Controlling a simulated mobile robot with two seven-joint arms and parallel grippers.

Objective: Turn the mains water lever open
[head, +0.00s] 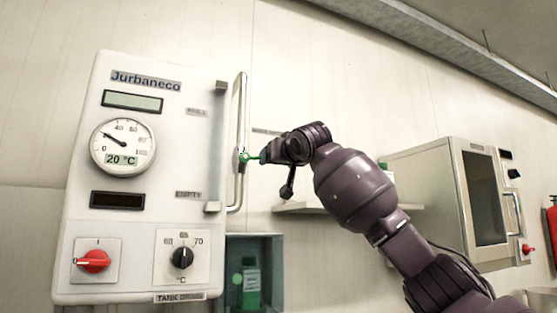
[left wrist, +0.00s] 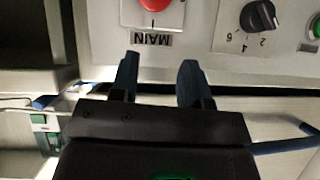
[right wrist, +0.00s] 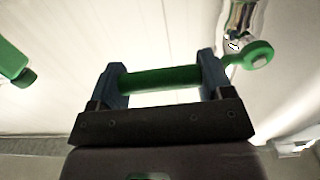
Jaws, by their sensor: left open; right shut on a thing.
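The green mains water lever (head: 252,158) sits on the pipe at the right side of the white kettle control box. My right gripper (head: 264,157) reaches it from the right. In the right wrist view the green lever bar (right wrist: 160,78) spans between the two fingers of my right gripper (right wrist: 161,80), which is shut on it. Its round green end (right wrist: 258,55) joins a metal fitting at the upper right. My left gripper (left wrist: 158,80) is open and empty, below a panel, and is outside the head view.
The white control box (head: 80,200) has a dial (head: 123,147), a red knob (head: 94,261) and a black knob (head: 182,257). A green bottle (head: 251,284) stands in a niche below. A shelf (head: 300,207) and an oven-like cabinet (head: 450,200) are on the right.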

